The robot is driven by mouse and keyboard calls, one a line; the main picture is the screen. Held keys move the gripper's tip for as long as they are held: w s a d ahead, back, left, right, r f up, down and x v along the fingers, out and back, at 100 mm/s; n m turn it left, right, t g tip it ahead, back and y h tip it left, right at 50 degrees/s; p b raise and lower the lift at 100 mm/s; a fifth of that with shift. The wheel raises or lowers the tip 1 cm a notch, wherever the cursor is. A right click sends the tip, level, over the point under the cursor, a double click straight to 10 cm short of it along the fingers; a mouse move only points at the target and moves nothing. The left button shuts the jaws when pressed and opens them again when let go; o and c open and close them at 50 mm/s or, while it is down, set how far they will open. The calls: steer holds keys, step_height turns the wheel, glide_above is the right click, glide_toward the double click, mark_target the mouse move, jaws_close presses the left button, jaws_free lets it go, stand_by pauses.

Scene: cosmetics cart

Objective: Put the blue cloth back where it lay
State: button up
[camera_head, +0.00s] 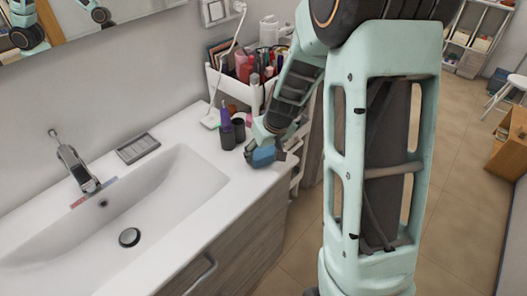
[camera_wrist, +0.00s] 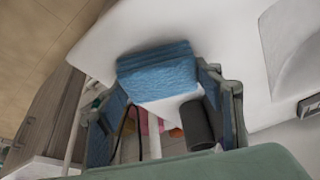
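The blue cloth (camera_head: 263,156) is a small folded block at the right end of the white washbasin counter, near its front corner. I cannot tell whether the cloth's underside touches the counter. The fingers hide part of its sides.
A purple bottle (camera_head: 226,126) and a dark cylinder (camera_head: 228,140) stand on the counter just left of my gripper. A white cosmetics cart (camera_head: 243,93) stands behind it, full of bottles and brushes. The basin (camera_head: 150,195) lies to the left. The counter front (camera_head: 236,185) is bare.

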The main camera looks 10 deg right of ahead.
steer(key=o, duration=0.4)
steer(key=shift+o, duration=0.2)
steer(key=shift+r, duration=0.15)
steer(key=shift+r+p, duration=0.2)
steer(key=shift+p, duration=0.2)
steer(key=v, duration=1.1)
steer(key=shift+s+r, duration=0.25)
steer(key=shift+d, duration=0.1)
